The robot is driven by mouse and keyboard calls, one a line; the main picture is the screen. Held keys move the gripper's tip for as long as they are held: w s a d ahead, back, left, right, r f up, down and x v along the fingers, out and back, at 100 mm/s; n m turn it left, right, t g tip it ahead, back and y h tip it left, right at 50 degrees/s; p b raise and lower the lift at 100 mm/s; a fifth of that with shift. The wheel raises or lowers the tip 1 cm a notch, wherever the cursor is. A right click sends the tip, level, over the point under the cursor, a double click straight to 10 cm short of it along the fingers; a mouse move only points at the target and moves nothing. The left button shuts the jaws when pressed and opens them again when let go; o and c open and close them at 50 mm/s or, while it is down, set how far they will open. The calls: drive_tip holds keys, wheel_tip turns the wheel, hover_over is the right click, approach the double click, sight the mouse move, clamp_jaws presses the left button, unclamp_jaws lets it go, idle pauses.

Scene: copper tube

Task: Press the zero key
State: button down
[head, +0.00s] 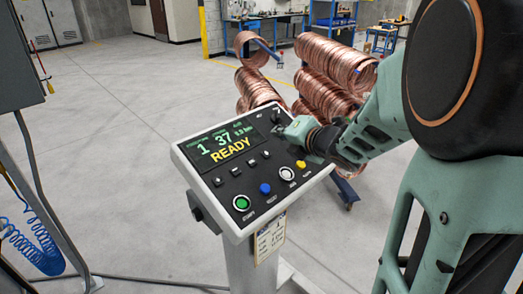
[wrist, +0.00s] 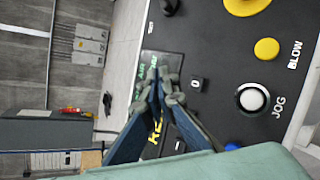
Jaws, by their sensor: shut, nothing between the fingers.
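The control panel (head: 215,205) has a lit display (head: 225,142) reading READY and a row of small keys below it. The zero key (wrist: 195,85), marked 0, shows in the wrist view just right of my fingertips. In the head view it appears to be the rightmost small key (head: 266,154), but its mark is too small to read there. My gripper (head: 280,129) is over the panel's upper right part, by the display's right end. In the wrist view my gripper (wrist: 165,77) is shut and empty, its fingertips covering part of the display. Whether they touch the panel cannot be told.
Green (head: 241,203), blue (head: 265,188), white JOG (head: 286,173) and yellow (head: 301,164) buttons line the panel's near edge. A black knob (wrist: 168,6) sits near the panel's top right. Copper coils (head: 335,68) stand behind. Open floor lies to the left.

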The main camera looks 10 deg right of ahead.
drive_tip(key=b, duration=0.3)
hover_over(270, 161)
drive_tip(key=s+d, duration=0.1)
drive_tip(key=f, duration=0.4)
drive_tip(key=shift+s+f, duration=0.1)
drive_tip(key=shift+s, duration=0.1)
drive_tip(key=shift+w+a+f+b, duration=0.3)
drive_tip(key=shift+w+f+b, duration=0.15)
drive_tip(key=shift+f+b, duration=0.45)
drive_tip(key=shift+b, duration=0.3)
drive_tip(key=shift+w+a+f+b, duration=0.1)
drive_tip(key=shift+f+b, duration=0.15)
drive_tip(key=shift+b, duration=0.15)
drive_tip(key=shift+w+a+f+b, duration=0.1)
drive_tip(key=shift+w+f+b, duration=0.05)
drive_tip(key=shift+f+b, duration=0.45)
idle(0.4)
drive_tip(key=shift+r, duration=0.2)
drive_tip(key=shift+s+d+r+p, duration=0.15)
drive_tip(key=shift+r+p, duration=0.15)
drive_tip(key=shift+r, duration=0.1)
drive_tip(key=shift+s+d+r+p, duration=0.1)
drive_tip(key=shift+s+r+p, duration=0.05)
drive_tip(key=shift+r+p, duration=0.2)
